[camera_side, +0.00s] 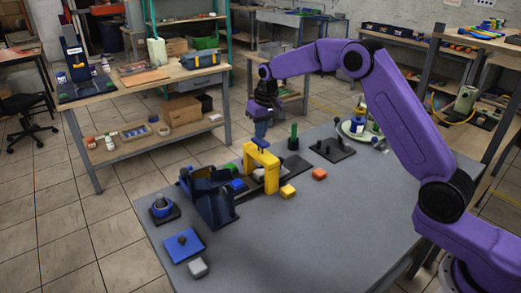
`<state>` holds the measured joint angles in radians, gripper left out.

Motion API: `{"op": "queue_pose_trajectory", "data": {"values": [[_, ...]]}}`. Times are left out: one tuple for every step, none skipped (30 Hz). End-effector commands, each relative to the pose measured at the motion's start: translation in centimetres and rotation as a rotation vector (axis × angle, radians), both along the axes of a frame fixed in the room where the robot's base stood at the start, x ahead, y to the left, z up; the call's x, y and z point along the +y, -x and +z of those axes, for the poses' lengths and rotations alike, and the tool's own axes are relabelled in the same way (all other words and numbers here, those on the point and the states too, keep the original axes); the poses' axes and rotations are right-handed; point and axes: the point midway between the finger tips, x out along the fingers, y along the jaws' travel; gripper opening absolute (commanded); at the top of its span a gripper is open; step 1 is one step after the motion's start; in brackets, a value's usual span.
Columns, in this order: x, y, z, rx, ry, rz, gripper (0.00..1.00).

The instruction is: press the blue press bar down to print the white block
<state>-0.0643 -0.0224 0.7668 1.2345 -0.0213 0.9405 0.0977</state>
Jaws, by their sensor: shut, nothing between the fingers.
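A yellow press frame (270,168) stands near the middle of the grey table. The blue press bar (261,145) sits at its top. A white block (258,174) shows partly inside the frame, under its arch; the frame's legs hide some of it. My gripper (261,134) points down directly above the blue press bar, shut and empty. Its tips are very close to the bar; I cannot tell whether they touch it.
A dark blue holder (210,197) stands left of the press. A yellow block (287,191) and an orange block (320,174) lie to its right. A green post (293,137) stands behind. A blue plate (184,246) and grey block (198,267) lie front left. The table's front right is clear.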

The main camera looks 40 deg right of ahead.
Motion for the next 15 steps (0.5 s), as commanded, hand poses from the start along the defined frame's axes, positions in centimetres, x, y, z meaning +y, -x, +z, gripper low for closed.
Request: {"op": "queue_pose_trajectory", "data": {"values": [[0.0,0.0,-0.2,0.001,0.0,0.0,0.0],[0.0,0.0,-0.3,0.001,0.0,0.0,0.0],[0.0,0.0,-0.4,0.002,0.0,0.0,0.0],[0.0,0.0,-0.5,0.002,0.0,0.0,0.0],[0.0,0.0,-0.6,0.002,0.0,0.0,0.0],[0.0,0.1,-0.7,0.003,0.0,0.0,0.0],[0.0,0.1,-0.8,0.003,0.0,0.0,0.0],[0.0,0.1,-0.9,0.003,0.0,0.0,0.0],[0.0,0.0,-1.0,0.002,0.0,0.0,0.0],[0.0,0.0,-1.1,0.002,0.0,0.0,0.0],[0.0,0.0,-1.2,0.002,0.0,0.0,0.0],[0.0,0.0,-1.3,0.002,0.0,0.0,0.0],[0.0,0.0,-1.4,0.001,0.0,0.0,0.0],[0.0,0.0,-1.5,0.001,0.0,0.0,0.0],[0.0,0.0,-1.6,0.002,0.0,0.0,0.0]]}}
